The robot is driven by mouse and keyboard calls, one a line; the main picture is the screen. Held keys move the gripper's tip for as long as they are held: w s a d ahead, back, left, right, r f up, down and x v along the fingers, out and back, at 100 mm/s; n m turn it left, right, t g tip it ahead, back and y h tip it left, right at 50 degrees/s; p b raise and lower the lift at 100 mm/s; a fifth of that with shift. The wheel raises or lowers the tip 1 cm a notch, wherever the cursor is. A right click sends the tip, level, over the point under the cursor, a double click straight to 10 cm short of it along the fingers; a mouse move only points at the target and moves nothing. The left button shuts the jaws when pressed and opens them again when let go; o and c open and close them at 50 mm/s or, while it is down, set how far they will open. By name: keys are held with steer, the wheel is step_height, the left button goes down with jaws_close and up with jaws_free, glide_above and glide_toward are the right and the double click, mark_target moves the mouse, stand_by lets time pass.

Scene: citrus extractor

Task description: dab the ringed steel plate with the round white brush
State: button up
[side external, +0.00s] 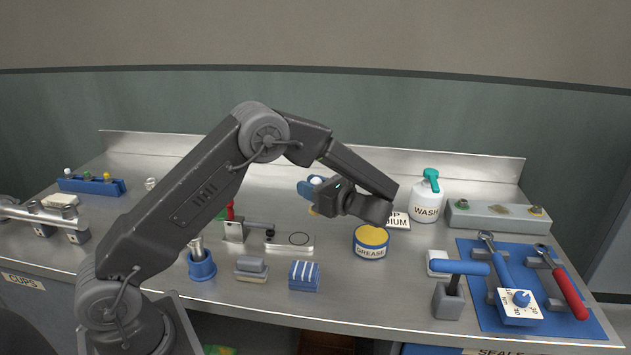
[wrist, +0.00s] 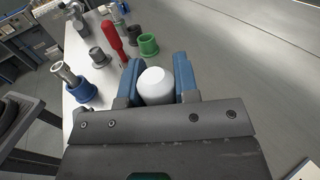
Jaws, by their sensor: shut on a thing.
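The round white brush shows as a smooth white rounded top (wrist: 156,86) between the blue fingers of my gripper (wrist: 158,72) in the wrist view. My gripper (side external: 312,187) is shut on it, and its white top (side external: 317,181) also shows in the side view. A small yellow patch shows just below the fingers there; I cannot tell whether it belongs to the brush. The ringed steel plate (side external: 276,246) lies flat on the bench, with a dark ring at its right part. In the side view my gripper appears above and slightly right of it, apart from it.
A red-handled lever fixture (side external: 234,231) stands left of the plate. A blue striped block (side external: 304,276), a grey block (side external: 251,268) and a blue cup (side external: 201,267) stand in front. A wash bottle (side external: 425,200) is further back.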

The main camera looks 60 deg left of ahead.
steer(key=shift+f, duration=3.55)
steer(key=shift+s+a+f+g, duration=0.3)
steer(key=shift+s+a+f, duration=0.05)
steer(key=shift+f, duration=0.15)
steer(key=shift+s+a, duration=0.95)
steer(key=shift+s, duration=0.2)
steer(key=shift+w+d+f, duration=0.1)
steer(key=shift+w+d, duration=1.15)
steer(key=shift+w, duration=0.2)
steer(key=shift+w+d+r, duration=0.1)
steer(key=shift+r, duration=4)
